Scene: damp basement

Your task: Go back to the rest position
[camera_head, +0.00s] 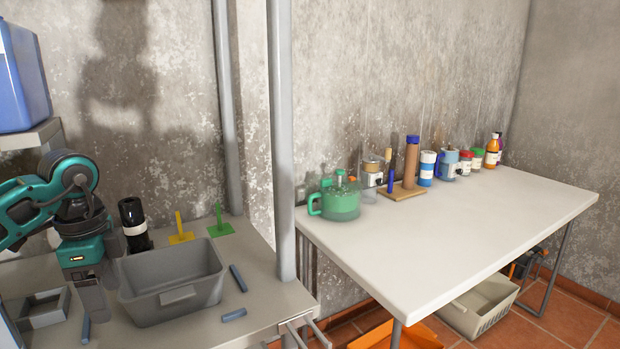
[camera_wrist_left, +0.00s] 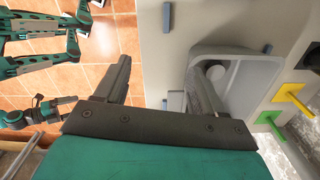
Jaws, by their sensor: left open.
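My left gripper (camera_head: 95,303) points down at the left edge of the grey bin (camera_head: 172,288) on the left worktop in the head view. In the left wrist view my left gripper (camera_wrist_left: 160,78) has its fingers wide apart with nothing held between them. One finger overlaps the grey bin (camera_wrist_left: 262,85) there. Green arm parts of mine show at the left of the wrist view, with what looks like my right gripper (camera_wrist_left: 55,110), too small to read.
A black bottle (camera_head: 134,226), yellow (camera_head: 180,236) and green (camera_head: 219,229) pegged stands and blue bars (camera_head: 238,278) surround the bin. A grey post (camera_head: 281,150) rises beside the white table (camera_head: 440,235), which has a green jug (camera_head: 340,203) and several containers along its back.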

